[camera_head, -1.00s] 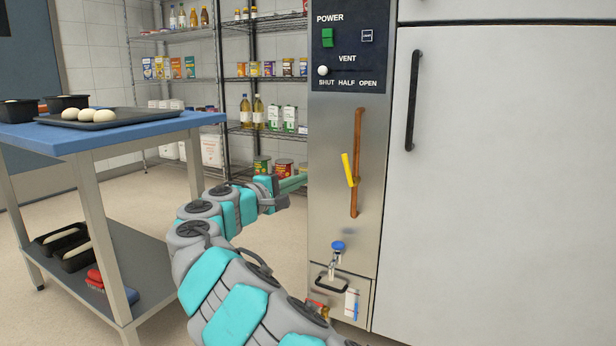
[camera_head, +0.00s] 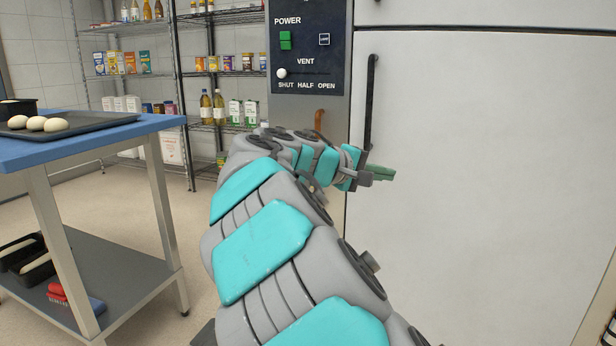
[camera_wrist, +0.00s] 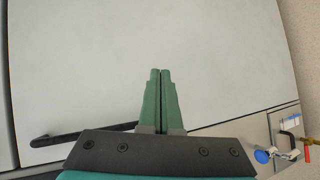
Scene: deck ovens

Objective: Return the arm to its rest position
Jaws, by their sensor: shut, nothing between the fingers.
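My gripper (camera_head: 382,173) is at the end of my raised, bent teal and grey arm, in front of the large white oven door (camera_head: 480,200) in the head view. In the wrist view its two green fingers (camera_wrist: 159,75) lie together, shut and empty, with the pale door behind them. The gripper is just right of and below the black door handle (camera_head: 371,100). I cannot tell the exact gap to the door. My arm hides most of the lower control column.
The control panel (camera_head: 308,50) shows a green power switch and a vent knob at SHUT. At left is a blue-topped table (camera_head: 100,140) with a dough tray (camera_head: 85,124). Wire shelves (camera_head: 185,100) with bottles and boxes stand behind. In the wrist view a blue knob (camera_wrist: 262,156) shows at right.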

